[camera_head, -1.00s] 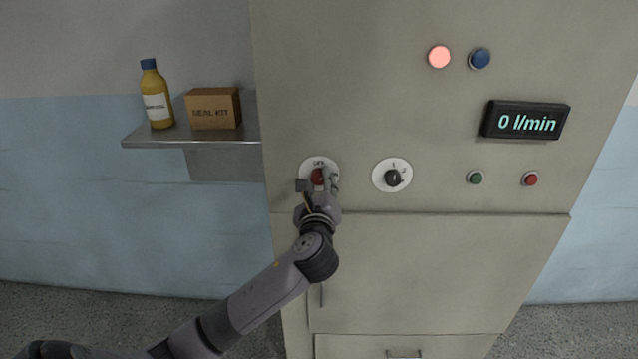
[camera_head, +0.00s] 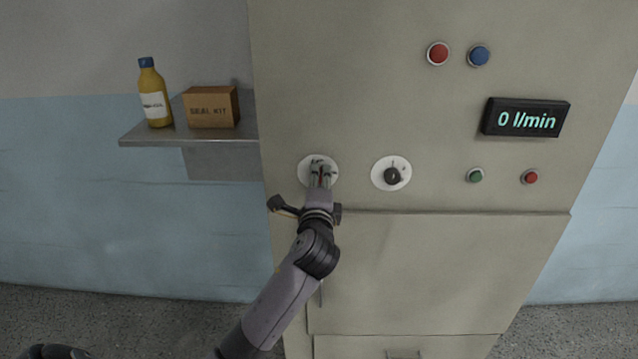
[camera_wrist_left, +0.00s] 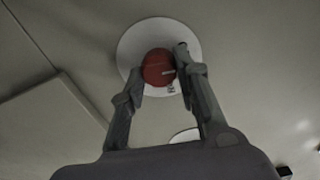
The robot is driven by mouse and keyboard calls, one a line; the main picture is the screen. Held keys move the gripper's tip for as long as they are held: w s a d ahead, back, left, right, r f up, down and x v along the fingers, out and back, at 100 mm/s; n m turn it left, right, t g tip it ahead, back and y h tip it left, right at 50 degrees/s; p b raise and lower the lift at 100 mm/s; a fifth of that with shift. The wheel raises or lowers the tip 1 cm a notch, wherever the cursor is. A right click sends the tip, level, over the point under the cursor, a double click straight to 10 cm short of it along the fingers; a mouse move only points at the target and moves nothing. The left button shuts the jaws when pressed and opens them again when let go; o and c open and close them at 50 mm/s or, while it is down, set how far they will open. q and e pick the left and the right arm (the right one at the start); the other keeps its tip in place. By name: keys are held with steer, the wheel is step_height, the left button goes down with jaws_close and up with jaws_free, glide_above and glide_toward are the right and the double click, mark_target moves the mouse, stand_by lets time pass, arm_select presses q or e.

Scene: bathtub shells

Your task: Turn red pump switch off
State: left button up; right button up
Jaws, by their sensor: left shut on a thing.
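The red pump switch (camera_wrist_left: 157,67) is a round red knob with a pale pointer line, on a white dial plate (camera_wrist_left: 128,45). In the head view the switch (camera_head: 321,175) is mostly hidden by my left gripper (camera_head: 320,178); its white plate (camera_head: 306,170) shows around it on the cabinet front. In the left wrist view my left gripper (camera_wrist_left: 160,80) has a finger on each side of the knob and is shut on it. The red lamp (camera_head: 438,54) at the top of the cabinet looks dark red, unlit. My right gripper is not in view.
A black knob (camera_head: 392,176) on a white plate sits right of the switch. Green (camera_head: 476,175) and red (camera_head: 530,177) buttons are farther right, below a display (camera_head: 526,118) reading 0 l/min. A shelf (camera_head: 165,138) with a bottle (camera_head: 153,95) and box (camera_head: 212,107) juts out at left.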

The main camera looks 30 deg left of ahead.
arm_select(q)
steer(key=shift+n, duration=1)
steer(key=o, duration=1.2)
steer(key=shift+c, duration=0.2)
steer(key=v, duration=1.2)
